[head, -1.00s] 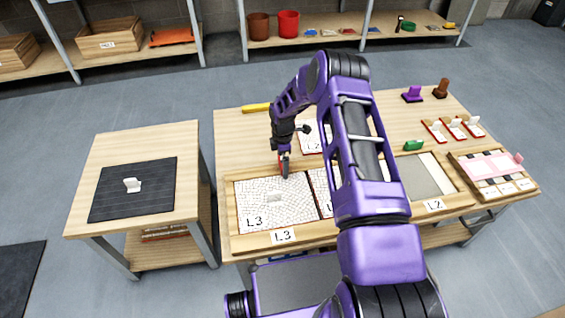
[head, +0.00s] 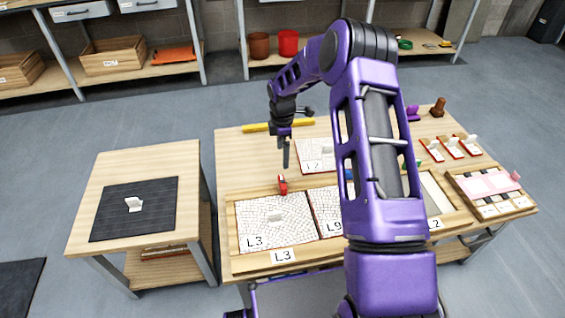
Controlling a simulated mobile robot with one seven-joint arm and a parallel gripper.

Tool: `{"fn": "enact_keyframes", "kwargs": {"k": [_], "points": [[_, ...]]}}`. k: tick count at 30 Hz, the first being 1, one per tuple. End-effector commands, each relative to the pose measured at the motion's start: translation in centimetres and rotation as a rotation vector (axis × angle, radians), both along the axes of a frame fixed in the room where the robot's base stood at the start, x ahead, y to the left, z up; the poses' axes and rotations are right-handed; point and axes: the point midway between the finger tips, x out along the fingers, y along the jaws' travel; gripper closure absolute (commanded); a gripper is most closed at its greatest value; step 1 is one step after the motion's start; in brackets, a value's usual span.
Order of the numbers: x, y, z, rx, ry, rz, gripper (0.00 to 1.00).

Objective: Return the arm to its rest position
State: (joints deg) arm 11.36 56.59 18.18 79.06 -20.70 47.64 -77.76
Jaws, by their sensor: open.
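My purple arm reaches over the worktable (head: 240,165) from the front. My gripper (head: 286,164) points down above the table, open, with nothing visible in it. It is just above and behind a small red piece (head: 282,184), apart from it. The red piece sits at the back edge of the wooden frame, by the panel marked L3 (head: 290,236). The panel marked L9 (head: 324,200) lies to the right, partly hidden by my arm. Another white panel (head: 312,150) lies behind the frame.
A side table (head: 115,175) with a black mat (head: 110,222) stands left, across a gap. A yellow bar (head: 262,127) lies at the table's back. A pink-topped tray (head: 480,187) and several small red-edged holders (head: 452,148) are at right. Shelves (head: 170,72) line the back wall.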

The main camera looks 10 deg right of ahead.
Motion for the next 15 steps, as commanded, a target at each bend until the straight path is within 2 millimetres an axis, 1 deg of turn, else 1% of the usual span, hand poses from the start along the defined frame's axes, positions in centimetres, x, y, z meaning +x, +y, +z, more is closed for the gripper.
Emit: {"fn": "enact_keyframes", "kwargs": {"k": [1,6,15], "points": [[0.1,0.0,0.8,0.0,-0.002,0.0,0.0],[0.0,0.0,2.0,0.0,0.0,0.0,0.0],[0.0,0.0,2.1,0.0,0.0,0.0,0.0]]}}
